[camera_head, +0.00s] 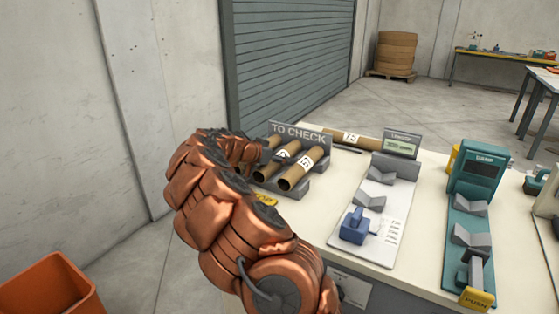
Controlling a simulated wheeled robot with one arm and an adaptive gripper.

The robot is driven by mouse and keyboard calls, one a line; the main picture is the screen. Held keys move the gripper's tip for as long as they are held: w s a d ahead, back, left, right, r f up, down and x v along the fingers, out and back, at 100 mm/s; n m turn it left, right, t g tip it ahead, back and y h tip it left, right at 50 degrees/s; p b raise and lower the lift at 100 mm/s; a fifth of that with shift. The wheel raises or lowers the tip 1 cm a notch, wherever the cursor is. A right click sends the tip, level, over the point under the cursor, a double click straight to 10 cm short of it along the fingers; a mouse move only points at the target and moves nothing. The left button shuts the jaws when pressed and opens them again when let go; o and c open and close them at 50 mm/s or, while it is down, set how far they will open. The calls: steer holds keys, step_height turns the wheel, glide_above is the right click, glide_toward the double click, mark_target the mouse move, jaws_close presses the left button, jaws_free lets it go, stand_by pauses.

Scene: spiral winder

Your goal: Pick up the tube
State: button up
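Several brown cardboard tubes lie side by side in a dark grey rack marked "TO CHECK" (299,133). The nearest rack tube (297,175) has a white number label and its open end faces me. A second rack tube (271,168) lies to its left, and part of another shows further left. My copper arm reaches to the rack's left side. My gripper (264,156) is at the left rack tubes, largely hidden by the arm. I cannot tell whether its fingers are open or touch a tube.
The pale table (333,187) carries a grey length gauge (401,142) with V-shaped rests and a blue slider (355,226). A teal clamp station (478,171) stands to the right. An orange bin (48,287) is on the floor at lower left.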

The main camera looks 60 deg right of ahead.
steer(key=c, duration=1.3)
